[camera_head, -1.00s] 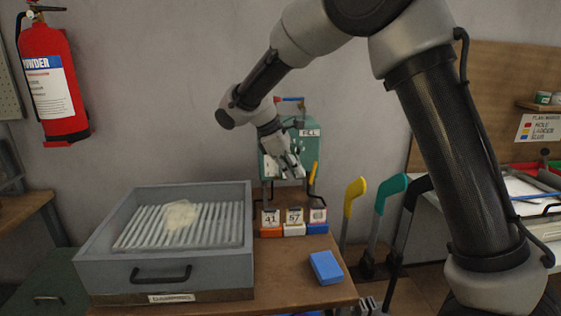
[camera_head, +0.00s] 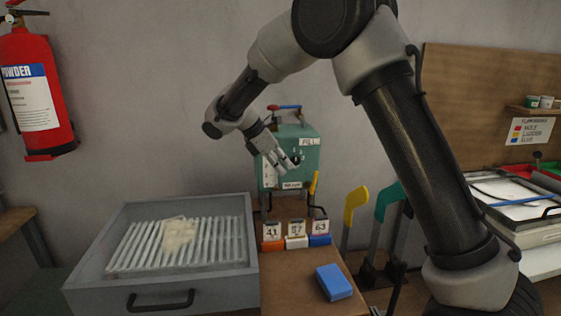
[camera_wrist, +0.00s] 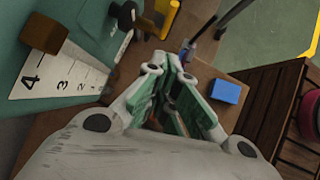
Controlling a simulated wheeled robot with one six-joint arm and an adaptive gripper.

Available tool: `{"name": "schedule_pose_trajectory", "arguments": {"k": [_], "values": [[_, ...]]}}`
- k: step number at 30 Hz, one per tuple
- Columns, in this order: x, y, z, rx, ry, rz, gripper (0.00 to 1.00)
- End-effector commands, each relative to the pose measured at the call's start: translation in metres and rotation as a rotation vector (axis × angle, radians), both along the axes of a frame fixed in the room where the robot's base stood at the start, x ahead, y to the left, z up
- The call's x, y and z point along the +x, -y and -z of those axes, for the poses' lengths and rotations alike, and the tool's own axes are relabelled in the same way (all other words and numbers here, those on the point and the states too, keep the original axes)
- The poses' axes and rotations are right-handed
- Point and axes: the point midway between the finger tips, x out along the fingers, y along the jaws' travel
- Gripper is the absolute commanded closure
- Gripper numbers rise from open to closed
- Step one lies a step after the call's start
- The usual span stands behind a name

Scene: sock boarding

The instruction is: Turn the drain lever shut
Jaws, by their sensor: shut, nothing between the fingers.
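A green tank (camera_head: 310,150) with a FILL label stands at the back of the bench. A yellow lever (camera_head: 315,183) slants up at its lower right, near a small lower label I cannot read clearly; this looks like the drain lever. A yellow part also shows at the top of the wrist view (camera_wrist: 167,14), beside a black knob (camera_wrist: 126,16). My gripper (camera_head: 288,164) is shut and empty in front of the tank, up and left of the yellow lever and apart from it. Its green-padded fingers (camera_wrist: 178,78) show in the wrist view.
A grey tray (camera_head: 90,265) with a slatted rack and a pale cloth stands left. Numbered tags (camera_head: 296,229) stand before the tank. A blue block (camera_head: 334,282) lies on the bench. Upright yellow (camera_head: 355,200) and green (camera_head: 387,205) sock-shaped boards stand right.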

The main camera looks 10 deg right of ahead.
Motion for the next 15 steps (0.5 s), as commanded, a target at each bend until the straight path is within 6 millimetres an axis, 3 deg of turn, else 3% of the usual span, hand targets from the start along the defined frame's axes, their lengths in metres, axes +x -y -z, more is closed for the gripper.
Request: {"name": "schedule_pose_trajectory", "arguments": {"k": [8, 15], "values": [[0.007, 0.034, 0.049, -0.001, -0.002, 0.003, 1.0], [0.014, 0.064, 0.051, 0.0, 0.001, 0.003, 1.0]]}}
